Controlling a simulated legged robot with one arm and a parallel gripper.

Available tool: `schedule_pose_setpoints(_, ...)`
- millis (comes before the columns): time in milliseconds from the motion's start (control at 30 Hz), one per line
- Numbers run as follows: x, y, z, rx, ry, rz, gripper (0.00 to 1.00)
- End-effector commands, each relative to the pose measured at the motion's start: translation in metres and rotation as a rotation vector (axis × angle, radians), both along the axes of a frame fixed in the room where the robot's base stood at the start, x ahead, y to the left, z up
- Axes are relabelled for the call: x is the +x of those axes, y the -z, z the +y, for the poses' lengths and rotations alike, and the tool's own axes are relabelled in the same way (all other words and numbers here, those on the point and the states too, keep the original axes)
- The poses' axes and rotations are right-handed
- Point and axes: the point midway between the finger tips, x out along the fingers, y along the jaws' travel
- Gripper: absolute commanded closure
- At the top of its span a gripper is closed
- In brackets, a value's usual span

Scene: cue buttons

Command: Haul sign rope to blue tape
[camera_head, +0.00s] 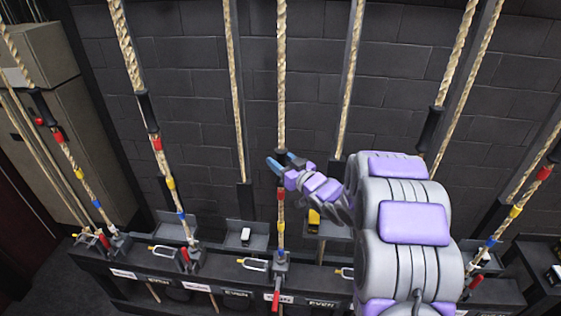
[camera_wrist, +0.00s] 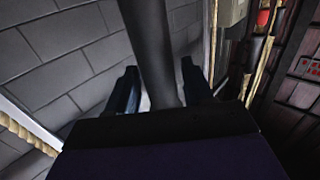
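A tan rope (camera_head: 281,80) hangs at the centre, with a dark sleeve on it at my gripper's height. Below the sleeve it carries red tape (camera_head: 281,194), yellow tape (camera_head: 281,227) and blue tape (camera_head: 281,252), just above the rope lock. My gripper (camera_head: 284,161) is at this rope's dark sleeve, above the red tape. In the wrist view the dark sleeve (camera_wrist: 153,50) passes between my two fingers, which stand apart with a visible gap on the left. The labels are too small to tell which names the sign rope.
A similar taped rope (camera_head: 155,145) hangs to the left, another (camera_head: 516,210) to the right. A dark rail (camera_head: 225,270) with labels, red handles (camera_head: 276,294) and small trays (camera_head: 245,237) runs below. A block wall (camera_head: 320,60) stands behind. A beige cabinet (camera_head: 70,110) is far left.

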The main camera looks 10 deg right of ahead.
Motion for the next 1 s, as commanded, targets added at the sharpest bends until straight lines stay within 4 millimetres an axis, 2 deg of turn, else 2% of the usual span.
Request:
schedule_pose_setpoints(300, -0.001, 0.000, 0.000, 0.000, -0.001, 0.001, 0.43)
schedule_pose_setpoints(467, -0.014, -0.001, -0.009, -0.001, 0.001, -0.003, 0.43)
schedule_pose_setpoints(1000, -0.115, 0.003, -0.061, -0.003, 0.004, 0.005, 0.43)
